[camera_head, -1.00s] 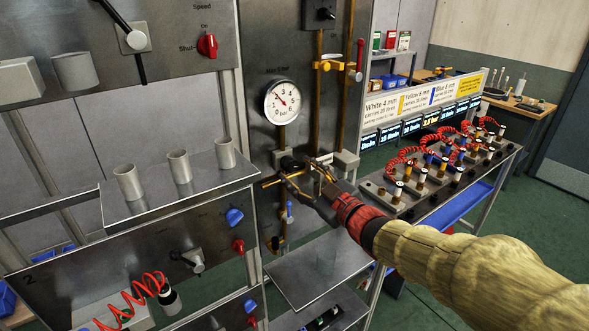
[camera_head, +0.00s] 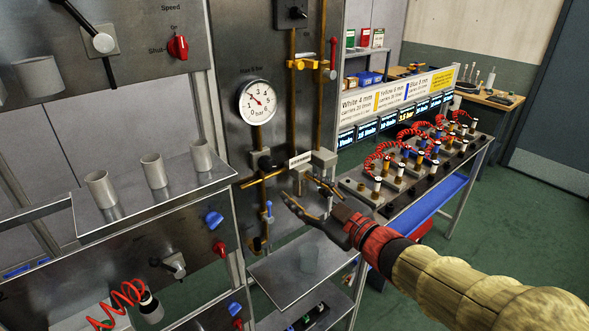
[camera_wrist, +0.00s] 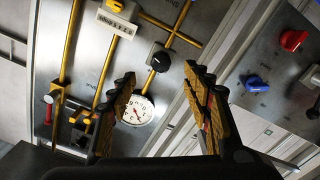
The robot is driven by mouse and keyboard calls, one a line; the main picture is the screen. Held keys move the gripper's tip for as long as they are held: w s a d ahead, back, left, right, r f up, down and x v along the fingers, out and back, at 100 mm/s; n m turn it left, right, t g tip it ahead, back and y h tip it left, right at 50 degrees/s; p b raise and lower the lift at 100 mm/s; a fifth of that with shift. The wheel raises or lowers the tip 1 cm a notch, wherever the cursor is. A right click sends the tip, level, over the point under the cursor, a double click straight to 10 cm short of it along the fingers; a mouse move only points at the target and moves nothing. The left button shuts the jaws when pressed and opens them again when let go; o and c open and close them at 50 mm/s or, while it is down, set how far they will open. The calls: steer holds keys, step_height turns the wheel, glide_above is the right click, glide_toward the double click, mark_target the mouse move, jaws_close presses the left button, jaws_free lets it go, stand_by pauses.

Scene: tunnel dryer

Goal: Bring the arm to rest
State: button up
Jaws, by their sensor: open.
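My gripper (camera_head: 312,203) is open and empty in the head view, in front of the lower part of the steel panel (camera_head: 228,80). My arm reaches in from the lower right in a tan padded sleeve (camera_head: 440,285). In the wrist view the two ridged fingers (camera_wrist: 162,112) stand wide apart with nothing between them. Beyond them are a brass pipe with a black knob (camera_wrist: 160,58) and the dial gauge (camera_wrist: 138,110). In the head view the gripper is apart from the brass handle (camera_head: 262,178) to its left.
Left of the gripper, a steel shelf (camera_head: 130,212) holds three grey cups. Below is a bare metal shelf (camera_head: 290,272). At right, a bench (camera_head: 440,185) carries fittings and red coiled hoses. Red and blue knobs (camera_head: 214,219) stick out from the left panel. Green floor is open at right.

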steer(key=w+d+f+m+h, duration=0.2)
steer(key=d+f+m+h, duration=0.2)
steer(key=d+f+h, duration=0.3)
steer(key=s+d+f+m+g+h, duration=0.4)
steer(key=s+d+f, duration=0.25)
steer(key=d, duration=0.25)
steer(key=s+d+f+m+g, duration=0.1)
steer(key=s+d+m+g, duration=0.15)
steer(key=s, duration=0.45)
steer(key=s+a+r+g, duration=0.1)
steer(key=s+a, duration=0.1)
steer(key=s, duration=0.3)
steer(key=s+a+r+m+g+y, duration=0.1)
steer(key=s+a, duration=0.1)
steer(key=s, duration=0.3)
steer(key=s+a+r+m+g, duration=0.1)
steer(key=s+a+r, duration=0.1)
steer(key=s, duration=0.4)
steer(key=shift+a, duration=0.4)
steer(key=shift+c, duration=1.3)
